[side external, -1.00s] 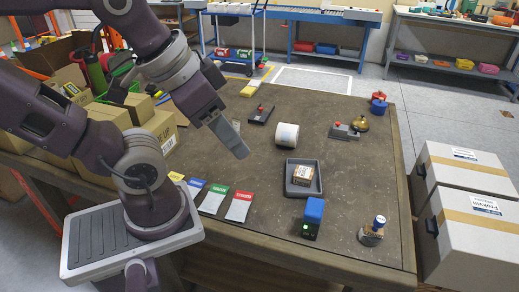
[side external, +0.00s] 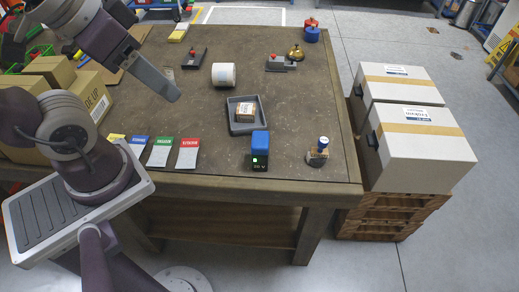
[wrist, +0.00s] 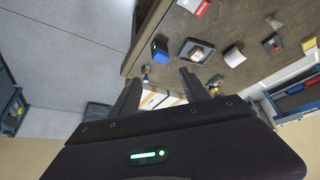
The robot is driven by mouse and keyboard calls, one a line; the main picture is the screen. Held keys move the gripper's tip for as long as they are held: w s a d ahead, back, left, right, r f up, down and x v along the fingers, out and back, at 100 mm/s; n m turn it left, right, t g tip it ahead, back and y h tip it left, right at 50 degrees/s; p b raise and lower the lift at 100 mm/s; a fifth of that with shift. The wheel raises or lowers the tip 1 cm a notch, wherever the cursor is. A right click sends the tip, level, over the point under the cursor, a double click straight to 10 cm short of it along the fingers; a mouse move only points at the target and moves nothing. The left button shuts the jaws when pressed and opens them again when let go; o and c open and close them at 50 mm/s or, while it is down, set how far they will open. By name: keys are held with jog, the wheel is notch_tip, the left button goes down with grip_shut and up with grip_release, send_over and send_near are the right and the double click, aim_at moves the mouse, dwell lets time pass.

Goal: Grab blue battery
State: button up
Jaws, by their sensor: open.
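The blue battery (side external: 260,141) stands upright in a small black charger (side external: 259,162) with a green light, near the table's front edge. It also shows in the wrist view (wrist: 160,50), up and left of centre. My gripper (side external: 175,96) hangs above the table, left of the tape roll and well up and left of the battery. In the wrist view, its two fingers (wrist: 160,88) are spread apart with nothing between them. The battery is apart from both fingers.
A grey tray (side external: 231,127) holding a small brown box lies just behind the battery. A wooden stamp (side external: 317,153) stands to its right. Coloured cards (side external: 188,150) lie to its left. A white tape roll (side external: 223,75) sits behind. White boxes (side external: 415,140) stand right of the table.

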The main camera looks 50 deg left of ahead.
jog(key=o, duration=0.6)
